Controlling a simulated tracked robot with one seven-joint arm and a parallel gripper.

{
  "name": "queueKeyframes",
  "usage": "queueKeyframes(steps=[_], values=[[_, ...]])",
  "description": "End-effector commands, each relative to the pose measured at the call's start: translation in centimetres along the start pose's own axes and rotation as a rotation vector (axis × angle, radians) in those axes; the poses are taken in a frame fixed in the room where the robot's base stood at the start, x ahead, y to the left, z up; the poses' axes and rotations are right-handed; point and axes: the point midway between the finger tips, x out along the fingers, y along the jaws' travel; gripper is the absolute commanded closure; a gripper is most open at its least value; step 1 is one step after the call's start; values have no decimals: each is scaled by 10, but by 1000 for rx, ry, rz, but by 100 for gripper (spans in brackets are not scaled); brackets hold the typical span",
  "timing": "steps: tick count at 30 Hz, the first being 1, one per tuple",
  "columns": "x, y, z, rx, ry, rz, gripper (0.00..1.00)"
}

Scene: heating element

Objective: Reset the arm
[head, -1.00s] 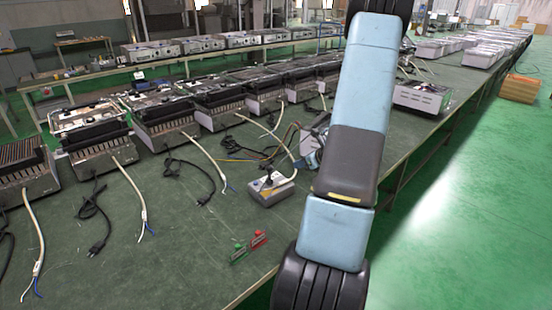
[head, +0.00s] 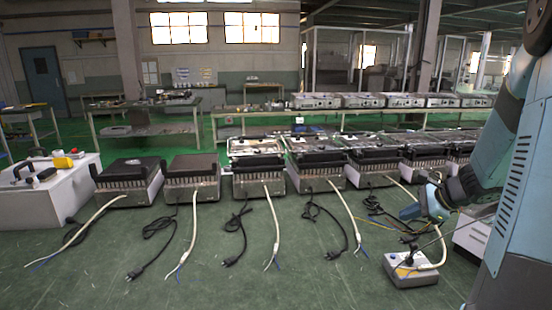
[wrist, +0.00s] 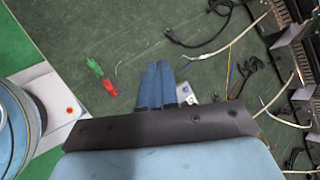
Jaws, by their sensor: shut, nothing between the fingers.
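My arm (head: 515,170) comes in from the right edge of the head view and bends down over the green bench. My gripper (wrist: 158,65) shows in the wrist view as two blue fingers side by side, shut and empty. In the head view its blue end (head: 412,210) is above the bench, near a small grey box. That grey box (head: 410,272) has a cable and sits at the lower right. In the wrist view it is mostly hidden behind the fingers. A green clip (wrist: 94,66) and a red clip (wrist: 109,87) lie on the bench left of the fingers.
A row of heating units (head: 192,176) with loose cords (head: 275,225) runs across the bench. A white box with a yellow item (head: 62,162) stands at the far left. More units (head: 320,101) stand on a rear bench. The bench's front middle is mostly clear.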

Motion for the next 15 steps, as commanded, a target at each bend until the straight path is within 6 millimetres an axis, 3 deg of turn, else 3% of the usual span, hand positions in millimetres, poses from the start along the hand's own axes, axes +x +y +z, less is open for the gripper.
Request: queueKeyframes(steps=[1,6,15], values=[[-4,4,19,-77,6,22,100],[-19,25,68,-332,31,103,100],[-52,69,136,-774,87,231,100]])
